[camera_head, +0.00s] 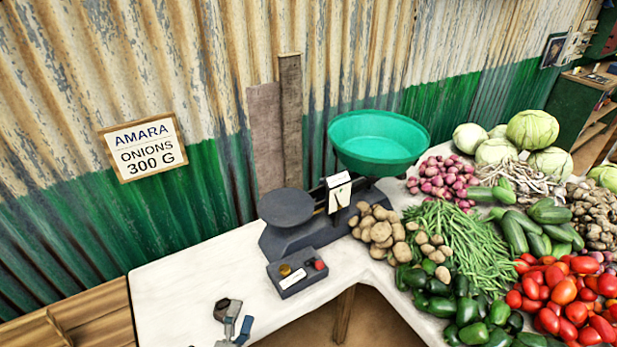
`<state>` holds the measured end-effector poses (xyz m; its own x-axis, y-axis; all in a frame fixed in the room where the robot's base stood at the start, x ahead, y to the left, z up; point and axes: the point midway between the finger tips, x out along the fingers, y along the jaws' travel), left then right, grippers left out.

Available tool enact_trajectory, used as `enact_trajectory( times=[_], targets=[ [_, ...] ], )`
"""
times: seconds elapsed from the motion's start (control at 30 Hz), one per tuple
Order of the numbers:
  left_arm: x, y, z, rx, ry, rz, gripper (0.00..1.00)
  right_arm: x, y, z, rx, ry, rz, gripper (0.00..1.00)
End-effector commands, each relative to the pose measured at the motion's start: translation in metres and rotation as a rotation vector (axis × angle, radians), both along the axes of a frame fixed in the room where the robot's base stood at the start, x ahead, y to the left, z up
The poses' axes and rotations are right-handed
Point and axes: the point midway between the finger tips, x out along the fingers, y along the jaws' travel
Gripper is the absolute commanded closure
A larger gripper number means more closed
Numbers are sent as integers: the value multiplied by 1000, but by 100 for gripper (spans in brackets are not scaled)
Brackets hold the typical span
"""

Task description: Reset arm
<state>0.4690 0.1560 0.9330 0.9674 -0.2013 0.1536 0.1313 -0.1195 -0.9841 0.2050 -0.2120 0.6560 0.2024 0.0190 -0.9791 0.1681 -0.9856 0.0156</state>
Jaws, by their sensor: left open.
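My left gripper (233,322) shows at the bottom edge of the head view, over the left part of the white counter (185,280). Its grey fingers are apart with nothing seen between them. Most of its arm is outside the picture. My right gripper is not in view. To the right of and behind the left gripper stands a balance scale (300,238) with a dark flat plate (286,207) and a green bowl (378,142). The bowl looks empty from here and the plate is bare.
A grey weight box (297,272) sits before the scale. Potatoes (380,231), red onions (443,180), green beans (462,243), peppers (440,300), tomatoes (562,292), cucumbers (520,232) and cabbages (532,130) crowd the right. A sign (143,147) reads "AMARA ONIONS 300 G". The counter's left end is mostly clear.

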Motion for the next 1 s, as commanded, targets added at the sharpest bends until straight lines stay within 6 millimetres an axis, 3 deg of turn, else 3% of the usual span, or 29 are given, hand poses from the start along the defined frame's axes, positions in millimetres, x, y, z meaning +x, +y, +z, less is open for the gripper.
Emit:
enact_trajectory(
  times=[0.03, 0.1, 0.2, 0.3, 0.5, 0.7, 0.73, 0.8, 1.0],
  targets=[
    [-8, 18, -37, -145, 171, 74, 6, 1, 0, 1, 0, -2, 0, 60],
    [-26, 39, -88, -342, 401, 187, 6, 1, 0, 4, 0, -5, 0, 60],
    [-68, 57, -153, -575, 685, 351, 6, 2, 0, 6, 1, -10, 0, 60],
    [-113, 64, -198, -741, 902, 497, 6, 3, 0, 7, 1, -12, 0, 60],
    [-196, 63, -249, -952, 1212, 745, 6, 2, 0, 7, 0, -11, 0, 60],
    [-268, 55, -273, -1078, 1438, 961, 6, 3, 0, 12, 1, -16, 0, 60],
    [-262, 55, -280, -1072, 1432, 955, 6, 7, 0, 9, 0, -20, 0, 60],
    [-256, 54, -297, -1067, 1433, 954, 6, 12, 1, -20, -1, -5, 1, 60],
    [-251, 52, -354, -1055, 1445, 958, 6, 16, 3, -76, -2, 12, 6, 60]
  ],
)
